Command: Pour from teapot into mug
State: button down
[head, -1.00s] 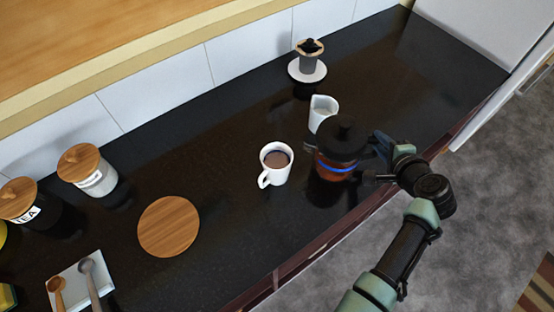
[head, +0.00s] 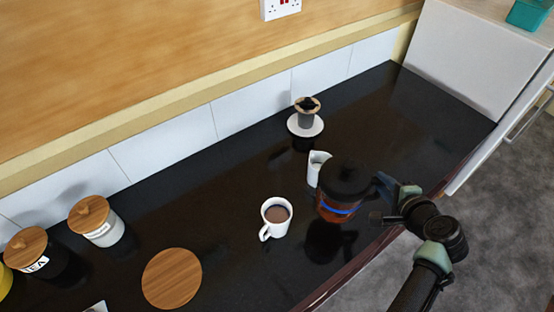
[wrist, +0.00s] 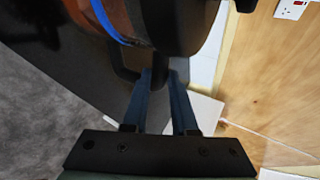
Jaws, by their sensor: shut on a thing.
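The teapot (head: 338,207) has a black lid, a brown-orange body and a blue band. My gripper (head: 384,192) is shut on its handle at the right side. In the wrist view the teapot (wrist: 115,20) fills the top, with the gripper fingers (wrist: 158,85) around the dark handle. The teapot is close to upright and appears raised above the counter. The white mug (head: 277,217) stands on the counter to the left of the teapot, apart from it, its handle toward the lower left. Brown liquid shows inside the mug. The teapot's spout cannot be made out.
A white jug (head: 318,167) stands just behind the teapot. A grey dripper on a white saucer (head: 306,127) is farther back. A round wooden board (head: 172,278) and lidded canisters (head: 97,222) are at left. The dark counter (head: 230,185) is clear around the mug.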

aim_at(276, 212)
jog(key=k+l, duration=0.1)
jog(key=k, duration=0.4)
jog(key=k+l, duration=0.1)
jog(key=k, duration=0.4)
